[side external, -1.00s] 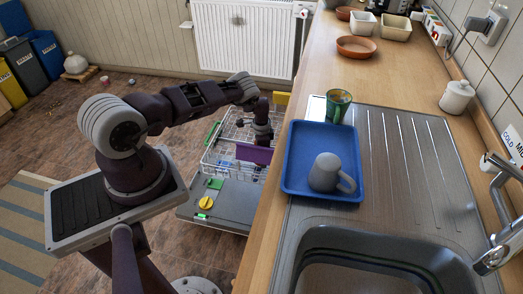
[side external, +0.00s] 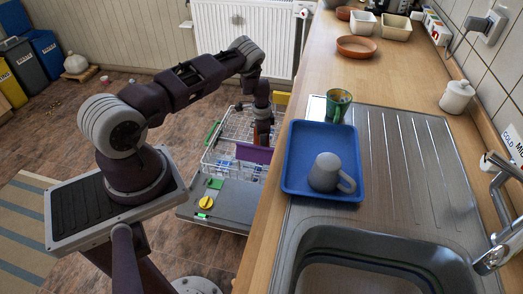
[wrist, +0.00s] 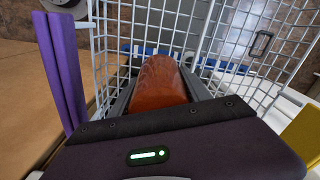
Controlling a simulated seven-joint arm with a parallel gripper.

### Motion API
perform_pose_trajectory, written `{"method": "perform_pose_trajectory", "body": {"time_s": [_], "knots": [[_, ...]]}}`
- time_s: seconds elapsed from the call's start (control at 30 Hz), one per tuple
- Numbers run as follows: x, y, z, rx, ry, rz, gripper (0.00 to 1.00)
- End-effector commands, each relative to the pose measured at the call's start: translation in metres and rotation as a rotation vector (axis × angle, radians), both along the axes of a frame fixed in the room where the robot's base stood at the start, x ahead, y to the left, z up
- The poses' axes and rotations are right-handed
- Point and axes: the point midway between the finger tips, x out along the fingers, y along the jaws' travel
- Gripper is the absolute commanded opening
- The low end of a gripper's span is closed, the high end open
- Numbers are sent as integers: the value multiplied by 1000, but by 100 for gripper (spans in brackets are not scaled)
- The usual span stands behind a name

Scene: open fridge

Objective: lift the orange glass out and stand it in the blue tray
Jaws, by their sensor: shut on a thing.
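The orange glass (wrist: 160,84) shows in the wrist view between the two fingers of my gripper (wrist: 162,72), which is shut on it. In the side external view a small orange-red patch of the glass (side external: 263,133) shows below my gripper (side external: 262,117), over the white wire rack (side external: 222,150). The glass's lower end is hidden, so I cannot tell whether it is clear of the rack. The blue tray (side external: 316,190) lies on the steel drainer to the right of the rack. A grey mug (side external: 326,172) lies or stands near its front end.
A green glass (side external: 338,106) stands by the tray's far end. The counter edge (side external: 272,190) lies between rack and tray. A purple item (side external: 253,153) is at the rack's near side. The tray's far half is bare. The sink (side external: 365,262) is in front.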

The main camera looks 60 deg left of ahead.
Motion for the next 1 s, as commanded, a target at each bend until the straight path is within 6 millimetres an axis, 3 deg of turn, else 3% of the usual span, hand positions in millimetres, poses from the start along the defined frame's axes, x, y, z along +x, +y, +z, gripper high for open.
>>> {"method": "perform_pose_trajectory", "body": {"time_s": [0.13, 0.47, 0.57, 0.67, 0.9, 1.0], "knots": [[0, 0, 24, 1, -1, 0, 3], [0, 0, 29, -1, 1, -1, 3], [1, 0, 42, 1, -3, 0, 3], [2, 1, 83, 2, -7, 1, 3], [1, 1, 234, 5, -8, -2, 3], [1, 1, 284, 5, -6, -2, 3]]}}
